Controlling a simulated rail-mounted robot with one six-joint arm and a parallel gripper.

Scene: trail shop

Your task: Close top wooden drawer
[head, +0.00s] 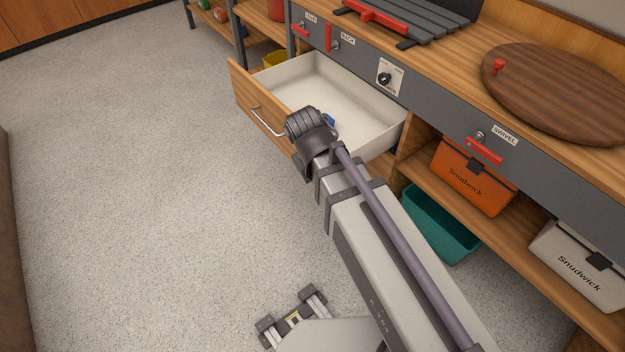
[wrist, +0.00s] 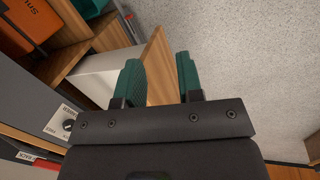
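In the wrist view, the wooden drawer front (wrist: 157,75) shows between the two green fingers of my gripper (wrist: 158,63), with the white interior to the left. The fingers are spread apart. Whether they touch the drawer front cannot be told. The fingers are hidden in the head view.
A grey panel (head: 440,115) with red handles and a dial (head: 384,79) runs above the drawer. A round wooden board (head: 560,90) and a grey slatted rack (head: 415,20) are on the bench. Orange (head: 470,180) and teal (head: 437,225) bins are right of the drawer. The floor (head: 130,190) at left is clear.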

